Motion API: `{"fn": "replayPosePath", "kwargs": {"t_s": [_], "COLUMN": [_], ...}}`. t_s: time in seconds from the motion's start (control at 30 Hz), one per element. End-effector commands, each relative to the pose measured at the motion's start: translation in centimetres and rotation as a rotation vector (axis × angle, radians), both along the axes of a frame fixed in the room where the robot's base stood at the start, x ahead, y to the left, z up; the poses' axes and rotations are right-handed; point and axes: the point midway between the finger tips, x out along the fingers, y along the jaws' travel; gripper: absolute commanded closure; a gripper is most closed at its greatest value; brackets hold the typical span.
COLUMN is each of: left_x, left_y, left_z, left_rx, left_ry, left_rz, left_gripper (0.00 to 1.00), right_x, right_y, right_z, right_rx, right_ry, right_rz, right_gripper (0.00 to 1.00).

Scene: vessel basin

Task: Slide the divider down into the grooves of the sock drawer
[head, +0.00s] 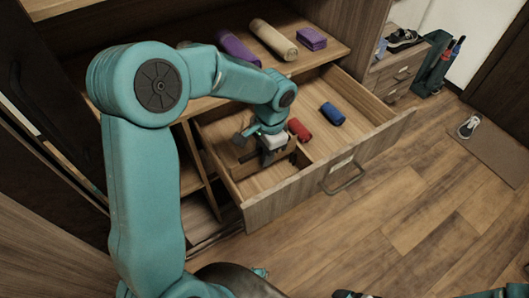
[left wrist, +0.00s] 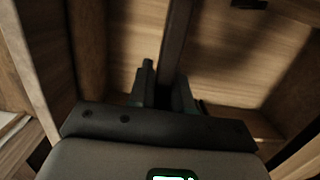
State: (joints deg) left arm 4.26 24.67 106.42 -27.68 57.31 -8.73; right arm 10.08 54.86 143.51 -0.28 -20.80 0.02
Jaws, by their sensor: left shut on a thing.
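The sock drawer (head: 300,182) is pulled open, with a fixed wooden partition inside. My left gripper (head: 270,152) reaches down into the left part of the drawer. It is shut on the divider (head: 286,155), a brown board partly hidden by the jaws. In the left wrist view the divider (left wrist: 176,40) runs up from between the fingertips of my left gripper (left wrist: 163,92). I cannot tell whether the divider is in the grooves; they are not discernible. Of my right arm only small parts show at the bottom right edge of the head view.
A red sock roll (head: 299,129) and a blue sock roll (head: 332,114) lie in the drawer, right of the gripper. On the shelf above are a beige roll (head: 273,39), a purple roll (head: 238,48) and a folded purple item (head: 312,38). The floor at right is mostly clear.

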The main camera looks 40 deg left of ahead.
Motion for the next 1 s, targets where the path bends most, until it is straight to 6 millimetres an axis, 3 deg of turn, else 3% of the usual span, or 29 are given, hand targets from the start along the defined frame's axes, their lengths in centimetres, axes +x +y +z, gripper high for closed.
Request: {"fn": "replayPosePath", "kwargs": {"t_s": [1.0], "left_x": [0.02], "left_y": [0.02], "left_z": [-0.47], "left_rx": [0.000], "left_ry": [0.000], "left_rz": [0.000], "left_gripper": [1.00], "right_x": [0.00], "right_y": [0.00], "right_z": [-0.20], "right_rx": [0.000], "right_ry": [0.000], "right_rz": [0.000], "right_gripper": [0.00]}}
